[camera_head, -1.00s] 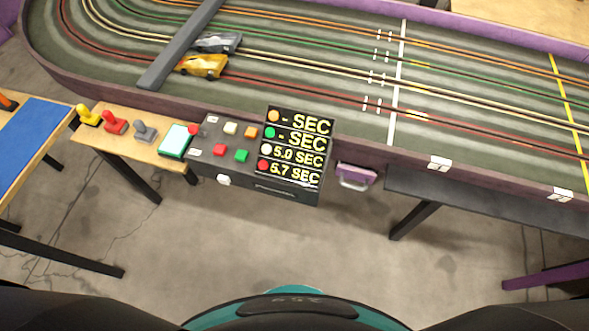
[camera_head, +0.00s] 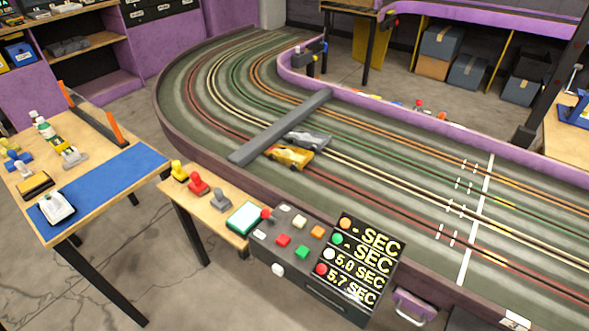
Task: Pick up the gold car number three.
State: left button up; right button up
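The gold car (camera_head: 290,156) sits on the dark slot track (camera_head: 380,215), on the lane with the red line, just past the grey bar (camera_head: 283,125) that crosses the track. Its number is too small to read. A silver-grey car (camera_head: 308,140) stands close beside it on the neighbouring lane, slightly farther back. Neither of my grippers is in view, and nothing touches the gold car.
A control box with a timing display (camera_head: 360,262) stands at the track's near edge. Beside it a small wooden table (camera_head: 215,222) holds yellow, red and grey controllers. A workbench with a blue mat (camera_head: 110,180) stands at left. Bare floor lies in front.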

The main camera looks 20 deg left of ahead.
aim_at(296, 158)
jog(key=i+j+z, duration=0.2)
jog(key=j, duration=0.3)
jog(key=j+z, duration=0.2)
jog(key=j, duration=0.3)
jog(key=i+j+z, duration=0.2)
jog(key=j, duration=0.35)
jog(key=k, duration=0.1)
